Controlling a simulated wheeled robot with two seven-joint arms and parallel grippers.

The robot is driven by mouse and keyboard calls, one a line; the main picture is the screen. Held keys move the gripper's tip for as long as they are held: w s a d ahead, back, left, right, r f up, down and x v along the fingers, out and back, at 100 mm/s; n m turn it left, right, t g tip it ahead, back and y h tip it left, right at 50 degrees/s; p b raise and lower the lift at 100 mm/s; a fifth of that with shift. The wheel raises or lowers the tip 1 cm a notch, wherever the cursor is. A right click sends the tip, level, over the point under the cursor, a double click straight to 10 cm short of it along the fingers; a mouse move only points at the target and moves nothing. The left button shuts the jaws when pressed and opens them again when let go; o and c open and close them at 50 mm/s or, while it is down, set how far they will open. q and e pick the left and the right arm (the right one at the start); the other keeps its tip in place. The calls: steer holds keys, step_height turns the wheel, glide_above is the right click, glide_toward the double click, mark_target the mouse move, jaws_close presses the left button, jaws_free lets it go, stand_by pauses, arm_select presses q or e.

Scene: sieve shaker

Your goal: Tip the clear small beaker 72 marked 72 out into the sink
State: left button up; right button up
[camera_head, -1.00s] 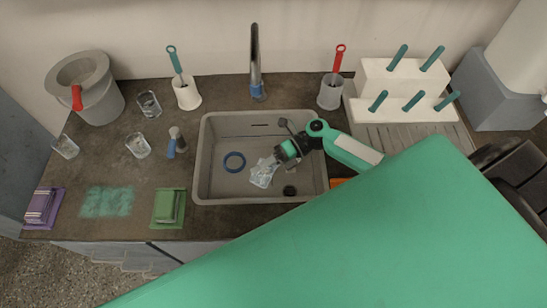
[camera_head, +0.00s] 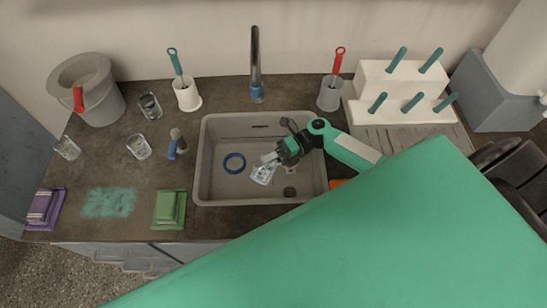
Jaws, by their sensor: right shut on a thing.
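A clear small beaker (camera_head: 262,175) is held over the sink (camera_head: 203,150). My right gripper (camera_head: 275,159) is shut on it, and the beaker is tilted with its far end down and to the left. Its marking is too small to read. Inside the sink lie a blue ring (camera_head: 234,163) and a dark round drain (camera_head: 290,192). My left gripper is not in view.
Several clear beakers stand at the left, among them one near the bucket (camera_head: 150,106) and one lower (camera_head: 138,146). A large green surface covers the lower right.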

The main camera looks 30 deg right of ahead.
steer(key=shift+w+d+r+y, duration=0.15)
steer(key=shift+d+r+y, duration=0.05)
steer(key=shift+r+y, duration=0.15)
steer(key=shift+w+d+r+m+y+p, duration=0.15)
steer(key=shift+r+m+y+p, duration=0.45)
steer(key=shift+r+p, duration=0.35)
stand_by(0.4)
